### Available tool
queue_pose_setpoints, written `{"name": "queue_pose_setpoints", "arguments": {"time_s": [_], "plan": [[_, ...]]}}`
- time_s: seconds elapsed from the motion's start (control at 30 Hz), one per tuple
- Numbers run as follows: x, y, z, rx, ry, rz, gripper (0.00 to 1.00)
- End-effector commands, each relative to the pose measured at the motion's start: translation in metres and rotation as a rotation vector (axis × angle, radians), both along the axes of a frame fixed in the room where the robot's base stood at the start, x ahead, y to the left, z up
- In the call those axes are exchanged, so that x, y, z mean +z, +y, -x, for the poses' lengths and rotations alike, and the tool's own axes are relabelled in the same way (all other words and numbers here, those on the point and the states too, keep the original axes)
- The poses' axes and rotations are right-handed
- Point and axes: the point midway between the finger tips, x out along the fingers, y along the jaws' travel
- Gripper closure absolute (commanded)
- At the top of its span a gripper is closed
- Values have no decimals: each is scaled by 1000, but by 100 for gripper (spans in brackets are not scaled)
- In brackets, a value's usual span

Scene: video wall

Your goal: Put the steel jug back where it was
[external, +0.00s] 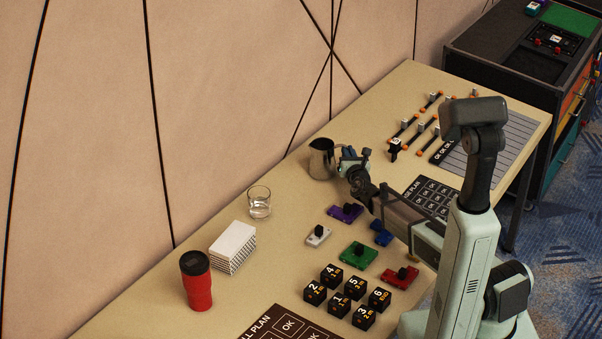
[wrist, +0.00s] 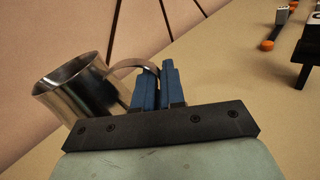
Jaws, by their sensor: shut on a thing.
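The steel jug (external: 321,158) is near the back edge of the table, against the wall side, and looks upright in the external view. In the wrist view the jug (wrist: 80,95) is at the left, with its handle running to the right into my gripper. My gripper (external: 348,158) is at the jug's right side. In the wrist view the blue fingers of my gripper (wrist: 156,88) are closed on the handle. I cannot tell whether the jug's base touches the table.
A glass (external: 260,203), a white block of cards (external: 233,246) and a red tumbler (external: 198,284) stand to the left. Coloured boxes (external: 358,254) and black numbered cubes (external: 338,304) lie in front. Small sliders (external: 420,125) are to the right. The table (external: 290,260) is bare between the glass and boxes.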

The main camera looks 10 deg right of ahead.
Motion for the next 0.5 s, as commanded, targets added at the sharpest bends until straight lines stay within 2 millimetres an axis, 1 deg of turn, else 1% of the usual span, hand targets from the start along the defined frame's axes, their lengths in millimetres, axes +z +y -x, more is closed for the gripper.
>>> {"name": "queue_pose_setpoints", "arguments": {"time_s": [0.1,0.13,0.3,0.4,0.5], "plan": [[-2,0,0,-1,-1,0,100],[-2,0,0,0,0,1,90],[-2,0,0,0,0,0,73],[-2,0,0,0,0,0,65],[-2,0,0,0,0,0,65]]}}
